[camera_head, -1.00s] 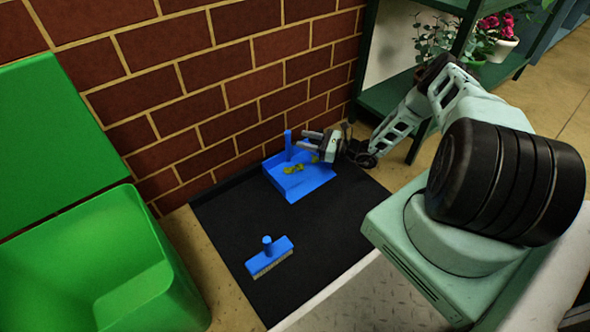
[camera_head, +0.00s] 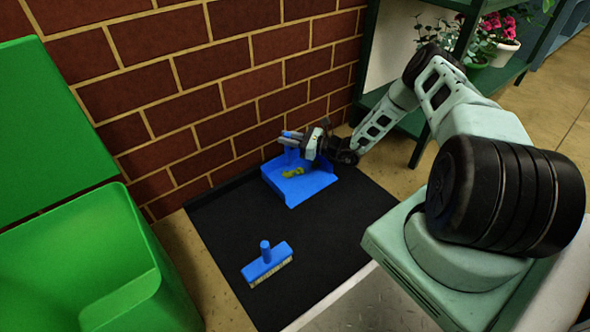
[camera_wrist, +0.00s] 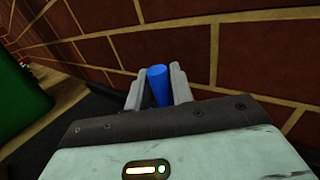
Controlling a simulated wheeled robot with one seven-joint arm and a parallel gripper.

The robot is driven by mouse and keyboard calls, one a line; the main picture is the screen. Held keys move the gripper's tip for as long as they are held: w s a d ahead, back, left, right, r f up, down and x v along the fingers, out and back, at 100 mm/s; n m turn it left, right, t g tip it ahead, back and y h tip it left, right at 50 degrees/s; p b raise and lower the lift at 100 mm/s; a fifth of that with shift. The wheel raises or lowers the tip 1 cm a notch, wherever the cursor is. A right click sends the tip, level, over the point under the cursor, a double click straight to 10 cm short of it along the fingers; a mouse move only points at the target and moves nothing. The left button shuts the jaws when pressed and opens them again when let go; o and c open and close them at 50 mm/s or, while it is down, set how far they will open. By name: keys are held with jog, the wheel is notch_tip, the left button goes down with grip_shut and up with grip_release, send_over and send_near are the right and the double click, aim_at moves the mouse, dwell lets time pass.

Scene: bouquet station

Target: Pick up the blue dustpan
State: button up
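The blue dustpan (camera_head: 305,183) lies on the black mat (camera_head: 240,222) by the brick wall, with some yellow-green debris (camera_head: 292,172) in its pan. Its upright blue handle stands at the wall side. My gripper (camera_head: 291,138) is at the top of that handle. In the wrist view the handle (camera_wrist: 158,86) stands between the two fingers of my gripper (camera_wrist: 158,80). The right finger looks close to the handle, and a narrow gap shows at the left finger. Contact is not clear. The pan itself is hidden in the wrist view.
A blue brush (camera_head: 267,262) stands on the mat's front part. A green bin (camera_head: 90,265) with its lid up is at the left. A dark green shelf (camera_head: 400,105) with potted flowers (camera_head: 497,40) is at the back right. The brick wall (camera_head: 215,85) is close behind the dustpan.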

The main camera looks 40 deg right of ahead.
grip_shut()
jog(key=shift+r, duration=0.1)
notch_tip(320, 180, up, 10)
jog(key=p, duration=0.7)
jog(key=shift+r+p, duration=0.25)
jog(key=shift+p, duration=0.15)
notch_tip(320, 180, up, 9)
jog(key=p, duration=0.9)
jog(key=shift+r, duration=0.15)
